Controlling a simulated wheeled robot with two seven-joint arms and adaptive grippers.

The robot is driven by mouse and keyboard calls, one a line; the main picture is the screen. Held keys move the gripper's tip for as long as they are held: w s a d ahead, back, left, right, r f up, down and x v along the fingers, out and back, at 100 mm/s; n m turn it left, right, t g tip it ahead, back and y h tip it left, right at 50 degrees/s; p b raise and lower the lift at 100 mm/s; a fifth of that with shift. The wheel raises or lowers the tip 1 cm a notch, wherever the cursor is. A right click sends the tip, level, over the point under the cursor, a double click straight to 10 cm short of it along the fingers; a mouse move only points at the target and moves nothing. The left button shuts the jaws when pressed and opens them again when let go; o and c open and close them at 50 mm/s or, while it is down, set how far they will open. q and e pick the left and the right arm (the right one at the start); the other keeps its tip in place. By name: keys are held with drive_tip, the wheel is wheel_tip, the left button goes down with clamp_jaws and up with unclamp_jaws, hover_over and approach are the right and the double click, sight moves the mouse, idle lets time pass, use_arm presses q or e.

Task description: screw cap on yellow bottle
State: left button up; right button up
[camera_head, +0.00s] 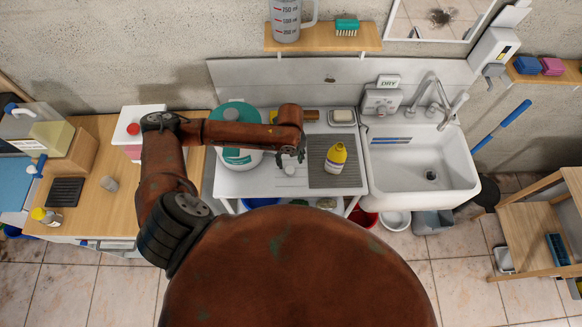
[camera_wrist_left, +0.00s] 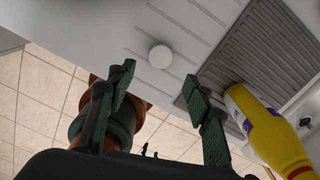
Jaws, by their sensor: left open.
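The yellow bottle (camera_head: 336,158) with a white label stands on the grey ribbed mat (camera_head: 325,181), right of my left gripper (camera_head: 290,157). It also shows at the right of the left wrist view (camera_wrist_left: 275,138), beside the right finger and apart from it. A small round white cap (camera_wrist_left: 160,56) lies on the white counter, beyond the gap between the open fingers; in the head view it is a faint pale disc (camera_head: 290,170). My left gripper is open and empty above the counter, and its fingers show in the left wrist view (camera_wrist_left: 160,78). My right gripper is out of view.
A white sink (camera_head: 425,165) with a tap adjoins the mat on the right. A white and teal round container (camera_head: 238,157) stands left of the gripper, partly behind my arm. A soap dish (camera_head: 342,116) is behind the bottle. A wooden worktop (camera_head: 95,205) lies at left.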

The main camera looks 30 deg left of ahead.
sight(290, 171)
use_arm(q)
drive_tip(key=shift+w+d+f, duration=0.1)
drive_tip(key=shift+w, duration=0.05)
drive_tip(key=shift+f, duration=1.35)
drive_tip(key=f+p, duration=0.1)
drive_tip(key=f, duration=0.3)
drive_tip(key=shift+s+f, duration=0.15)
drive_tip(key=shift+s, duration=0.05)
drive_tip(key=shift+f, duration=0.4)
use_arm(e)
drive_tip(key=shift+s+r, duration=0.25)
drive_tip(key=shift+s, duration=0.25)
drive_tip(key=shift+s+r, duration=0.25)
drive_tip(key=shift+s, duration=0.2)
use_arm(q)
drive_tip(key=shift+c, duration=0.4)
